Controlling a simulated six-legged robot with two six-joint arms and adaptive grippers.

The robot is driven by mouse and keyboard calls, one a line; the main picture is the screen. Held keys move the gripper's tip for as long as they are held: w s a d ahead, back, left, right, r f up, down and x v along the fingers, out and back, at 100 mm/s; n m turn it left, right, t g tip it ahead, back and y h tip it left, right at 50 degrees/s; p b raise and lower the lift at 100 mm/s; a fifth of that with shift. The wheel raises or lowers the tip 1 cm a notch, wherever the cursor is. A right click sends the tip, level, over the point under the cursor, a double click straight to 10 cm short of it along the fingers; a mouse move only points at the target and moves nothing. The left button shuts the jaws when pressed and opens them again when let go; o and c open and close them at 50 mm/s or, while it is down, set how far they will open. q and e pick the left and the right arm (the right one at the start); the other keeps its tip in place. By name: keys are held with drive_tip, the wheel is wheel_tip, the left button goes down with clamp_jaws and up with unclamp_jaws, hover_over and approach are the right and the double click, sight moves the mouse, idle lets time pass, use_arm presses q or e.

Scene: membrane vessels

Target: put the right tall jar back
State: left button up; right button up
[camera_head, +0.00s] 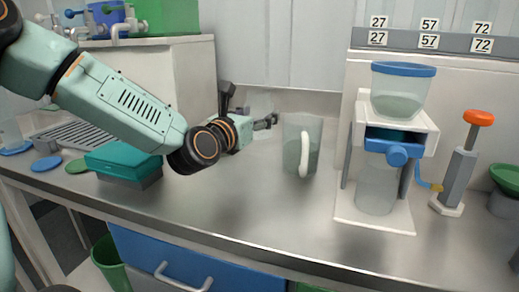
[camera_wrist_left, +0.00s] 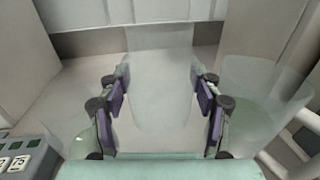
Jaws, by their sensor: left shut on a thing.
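My left gripper (camera_head: 252,105) is over the back of the counter and shut on a clear, pale tall jar (camera_head: 262,102). In the left wrist view the jar (camera_wrist_left: 160,85) stands between the two dark finger pads (camera_wrist_left: 160,100), which press its sides. Its lower part is faint against the counter, so I cannot tell whether it touches the surface. My right gripper is not in view.
A clear pitcher (camera_head: 300,135) with a white handle stands just right of the held jar. Further right is a white stand (camera_head: 385,130) with a blue-rimmed vessel (camera_head: 400,90), then a grey post (camera_head: 457,175) with an orange knob. The front counter is clear.

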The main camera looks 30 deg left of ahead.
sight(257, 139)
use_arm(q)
drive_tip(key=f, duration=0.3)
drive_tip(key=shift+w+a+b, duration=0.1)
drive_tip(key=shift+a+b, duration=0.1)
drive_tip(key=shift+b, duration=0.1)
drive_tip(key=shift+d+f, duration=0.1)
drive_tip(key=shift+f, duration=0.3)
drive_tip(key=shift+s+d+f+b, duration=0.1)
drive_tip(key=shift+s+f+b, duration=0.1)
drive_tip(key=shift+f+b, duration=0.75)
drive_tip(key=shift+w+f, duration=0.2)
drive_tip(key=shift+f, duration=0.3)
drive_tip(key=shift+r, duration=0.1)
drive_tip(key=shift+s, duration=0.15)
